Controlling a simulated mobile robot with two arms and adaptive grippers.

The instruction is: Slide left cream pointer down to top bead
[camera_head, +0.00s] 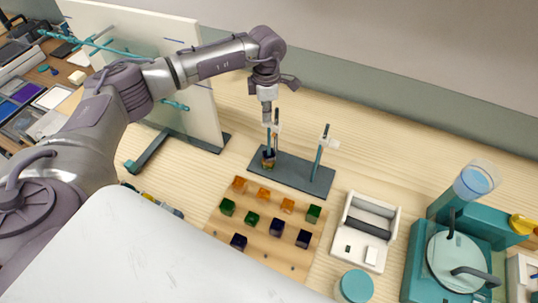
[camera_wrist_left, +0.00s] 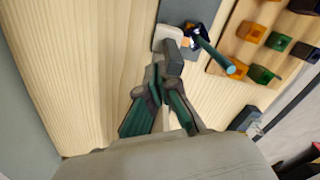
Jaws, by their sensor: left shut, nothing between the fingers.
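Two teal rods stand on a dark grey base (camera_head: 310,178). The left rod (camera_head: 269,140) has dark and amber beads (camera_head: 268,160) stacked at its foot; in the left wrist view the rod (camera_wrist_left: 217,55) points towards the camera. The left cream pointer (camera_wrist_left: 167,36) shows in the wrist view just beyond my fingertips, partly covered by them; in the head view it is mostly hidden. My left gripper (camera_head: 267,119) is shut and empty, pointing down beside the left rod's top; its fingers also show in the wrist view (camera_wrist_left: 170,62). Contact with the pointer is unclear.
The right rod (camera_head: 318,160) carries a cream pointer (camera_head: 332,143) near its top. A wooden board (camera_head: 262,240) with coloured cubes lies in front. A white tray (camera_head: 367,230) and a teal machine (camera_head: 450,260) stand to the right. A white panel (camera_head: 145,60) stands at left.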

